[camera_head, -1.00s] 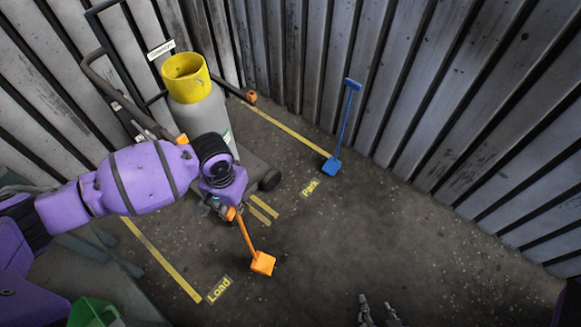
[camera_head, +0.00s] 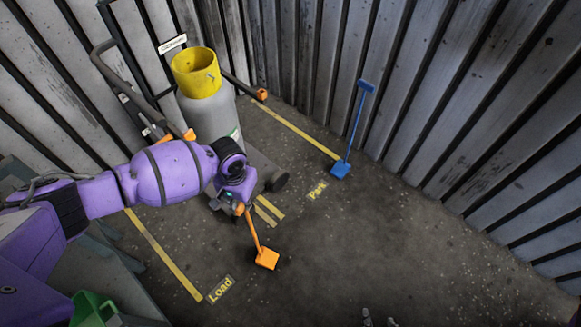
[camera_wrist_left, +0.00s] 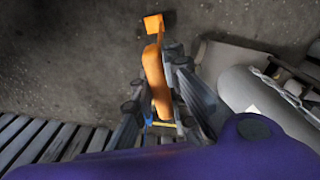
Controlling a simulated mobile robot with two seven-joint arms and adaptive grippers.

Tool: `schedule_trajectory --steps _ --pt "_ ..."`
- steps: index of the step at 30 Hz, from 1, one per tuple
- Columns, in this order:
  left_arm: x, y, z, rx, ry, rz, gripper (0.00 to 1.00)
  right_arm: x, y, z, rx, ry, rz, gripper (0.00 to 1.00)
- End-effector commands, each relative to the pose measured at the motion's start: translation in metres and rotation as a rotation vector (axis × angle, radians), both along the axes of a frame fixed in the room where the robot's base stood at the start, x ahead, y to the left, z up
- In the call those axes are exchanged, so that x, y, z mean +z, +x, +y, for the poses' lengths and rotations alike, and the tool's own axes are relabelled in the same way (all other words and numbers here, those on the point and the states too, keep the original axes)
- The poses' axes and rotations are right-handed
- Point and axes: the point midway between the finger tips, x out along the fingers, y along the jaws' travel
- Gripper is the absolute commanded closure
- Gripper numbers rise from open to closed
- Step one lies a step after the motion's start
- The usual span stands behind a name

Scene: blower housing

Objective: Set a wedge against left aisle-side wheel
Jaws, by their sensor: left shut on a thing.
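My left gripper (camera_head: 238,208) is shut on the handle of an orange wedge (camera_head: 267,258). The wedge block hangs out at the far end of the handle, close over the floor; I cannot tell if it touches. In the left wrist view the orange handle (camera_wrist_left: 156,80) lies between the fingers. My left arm hides other parts of the cart's base. A blue wedge (camera_head: 341,170) with an upright handle stands near the back wall. Fingertips of my right gripper (camera_head: 378,318) show apart at the bottom edge.
The cart carries a grey cylinder with a yellow collar (camera_head: 196,72). Yellow floor lines (camera_head: 160,252) and the labels "Load" (camera_head: 220,290) and "Park" (camera_head: 317,190) mark the floor. Corrugated walls (camera_head: 480,110) close the back and right. The floor at centre right is clear.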

Motion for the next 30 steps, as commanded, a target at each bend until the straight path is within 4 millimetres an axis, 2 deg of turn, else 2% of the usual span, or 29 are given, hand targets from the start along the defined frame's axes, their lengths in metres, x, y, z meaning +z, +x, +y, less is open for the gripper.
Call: schedule_trajectory --steps 6,7,11,22,26,30 --pt "-0.004 0.000 0.000 0.001 -0.001 0.000 1.00 0.000 0.001 0.000 0.000 0.000 -0.002 0.60" --pt "-0.004 -0.001 0.000 0.001 0.001 0.002 0.83 0.000 0.001 0.000 0.000 0.000 -0.002 0.60" --pt "-0.004 -0.001 0.001 0.001 0.001 0.002 0.68 0.001 0.001 0.000 0.000 0.000 -0.002 0.60" --pt "0.002 -0.001 0.001 0.000 0.001 0.001 0.68 0.002 0.003 0.000 0.000 0.000 -0.007 0.60" --pt "0.021 0.000 0.000 0.000 -0.001 -0.002 0.68 0.007 0.006 0.000 -0.001 0.002 -0.014 0.60" --pt "0.053 0.000 0.001 0.001 0.000 -0.003 0.68 0.014 0.010 0.000 -0.003 0.002 -0.025 0.60"
